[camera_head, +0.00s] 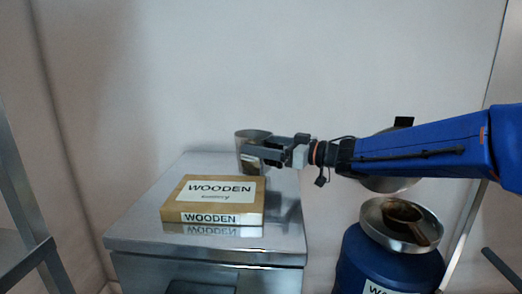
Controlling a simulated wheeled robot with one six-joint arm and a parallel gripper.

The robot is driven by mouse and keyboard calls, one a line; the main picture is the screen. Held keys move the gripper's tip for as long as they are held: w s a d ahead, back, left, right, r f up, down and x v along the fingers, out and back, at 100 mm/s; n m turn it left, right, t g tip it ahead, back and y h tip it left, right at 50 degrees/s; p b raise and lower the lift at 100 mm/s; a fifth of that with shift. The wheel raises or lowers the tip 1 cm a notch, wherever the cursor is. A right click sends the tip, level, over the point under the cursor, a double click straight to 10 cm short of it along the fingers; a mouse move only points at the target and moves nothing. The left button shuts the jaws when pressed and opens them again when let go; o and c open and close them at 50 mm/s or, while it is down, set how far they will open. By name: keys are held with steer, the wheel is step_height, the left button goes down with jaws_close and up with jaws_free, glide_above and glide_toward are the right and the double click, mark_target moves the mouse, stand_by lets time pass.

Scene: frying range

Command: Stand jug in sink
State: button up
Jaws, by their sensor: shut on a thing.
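A grey metal jug (252,135) is upright at the back of the metal cabinet top (150,222). My gripper (255,151) reaches in from the right and is shut on the jug. The fingers cover part of its side, and its base is hard to make out. I cannot tell whether the jug rests on the cabinet or hangs just above it. I cannot make out a sink for certain in this view.
A cardboard-coloured box (215,195) labelled WOODEN lies on the cabinet in front of the jug. At right, a blue drum (385,265) carries a metal dish (375,223) with a brown vessel (403,215). A round metal thing (388,184) is partly hidden behind my arm.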

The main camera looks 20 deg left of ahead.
steer(key=shift+f, duration=0.65)
steer(key=o, duration=1.5)
steer(key=shift+f, duration=0.15)
steer(key=shift+c, duration=0.2)
steer(key=shift+d, duration=0.3)
steer(key=s+d, duration=0.2)
steer(key=d, duration=0.9)
steer(key=shift+d+r, duration=0.15)
steer(key=shift+r, duration=0.05)
